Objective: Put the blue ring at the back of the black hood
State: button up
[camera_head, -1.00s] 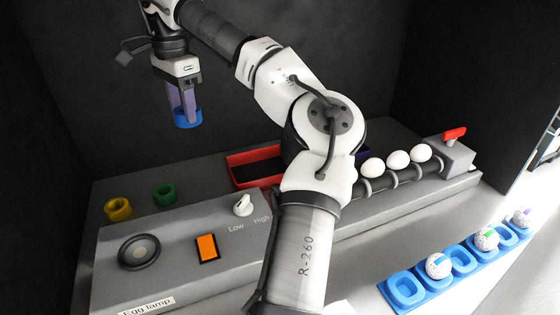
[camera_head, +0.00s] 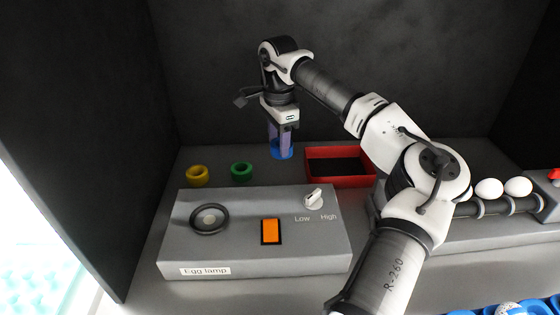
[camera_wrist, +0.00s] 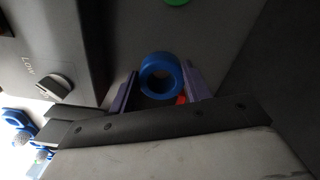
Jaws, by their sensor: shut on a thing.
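The blue ring (camera_head: 283,155) is between the purple fingers of my gripper (camera_head: 281,148), which is shut on it. In the head view it is near the back of the black hood (camera_head: 225,70), in line with the green ring (camera_head: 241,171) and left of the red tray (camera_head: 374,182). I cannot tell whether its underside touches the grey surface. In the wrist view the blue ring (camera_wrist: 160,60) shows its open hole between the two finger pads.
A yellow ring (camera_head: 197,175) stands left of the green one. The grey egg lamp box (camera_head: 250,243), with a knob (camera_head: 314,197) and orange switch (camera_head: 270,231), is in front. Eggs (camera_head: 488,188) sit on a rail at right. My arm covers part of the tray's right side.

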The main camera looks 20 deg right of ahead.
jog(key=shift+f+p, duration=0.4)
jog(key=shift+f, duration=3.25)
jog(key=shift+f, duration=0.1)
jog(key=o, duration=1)
jog(key=shift+c, duration=0.2)
notch_tip(320, 180, up, 12)
jog(key=b, duration=0.1)
